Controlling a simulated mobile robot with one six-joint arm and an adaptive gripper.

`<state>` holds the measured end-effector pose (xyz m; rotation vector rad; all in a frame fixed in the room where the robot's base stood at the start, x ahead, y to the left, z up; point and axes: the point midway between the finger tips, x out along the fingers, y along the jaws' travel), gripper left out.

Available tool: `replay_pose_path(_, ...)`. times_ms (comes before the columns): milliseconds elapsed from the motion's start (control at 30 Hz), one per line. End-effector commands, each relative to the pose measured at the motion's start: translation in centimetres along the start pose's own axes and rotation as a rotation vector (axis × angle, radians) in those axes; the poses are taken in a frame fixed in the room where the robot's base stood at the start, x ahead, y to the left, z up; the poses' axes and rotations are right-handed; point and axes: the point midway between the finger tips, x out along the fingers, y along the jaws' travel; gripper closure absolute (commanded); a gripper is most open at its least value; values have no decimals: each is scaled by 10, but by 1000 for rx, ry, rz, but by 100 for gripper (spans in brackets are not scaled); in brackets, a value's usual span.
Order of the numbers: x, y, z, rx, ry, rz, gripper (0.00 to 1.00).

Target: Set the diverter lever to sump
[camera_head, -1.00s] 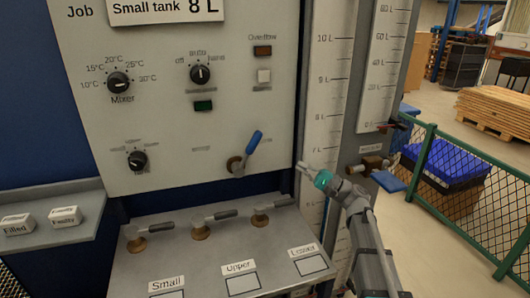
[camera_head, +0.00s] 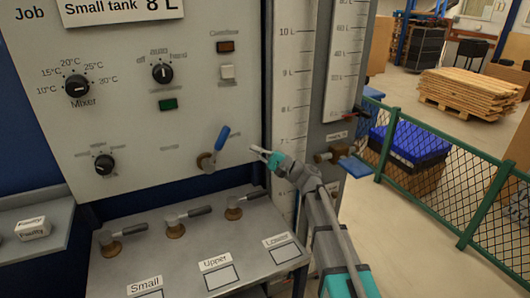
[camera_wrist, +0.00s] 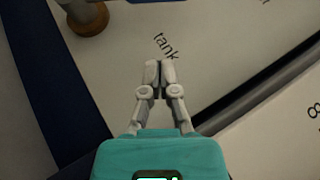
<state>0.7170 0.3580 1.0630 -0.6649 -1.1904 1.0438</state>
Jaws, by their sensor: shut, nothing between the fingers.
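The diverter lever, with a blue handle (camera_head: 221,136) on a brass hub (camera_head: 206,161), is on the lower part of the white panel in the head view. Its handle tilts up and to the right. My gripper (camera_head: 254,150) is to the right of the lever, apart from it, near the panel's right edge. In the wrist view my gripper (camera_wrist: 160,66) has its fingers together and empty, above a panel label reading "tank". A brass hub (camera_wrist: 88,18) shows at the top left there. The labels beside the lever are too blurred to read in the head view.
Several grey-handled valves (camera_head: 175,225) stand on the shelf below the panel. Tall level scales (camera_head: 290,90) rise right of the panel. A brass valve with a blue handle (camera_head: 352,166) is at their right. A green fence (camera_head: 430,175) stands further right.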

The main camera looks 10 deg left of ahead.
Motion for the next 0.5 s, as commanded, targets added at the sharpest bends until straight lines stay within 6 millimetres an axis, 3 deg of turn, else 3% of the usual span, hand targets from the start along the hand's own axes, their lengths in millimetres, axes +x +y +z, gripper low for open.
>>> replay_pose_path(267,46,-3,0,2,-1,0,100)
replay_pose_path(500,63,-2,23,1,0,0,100)
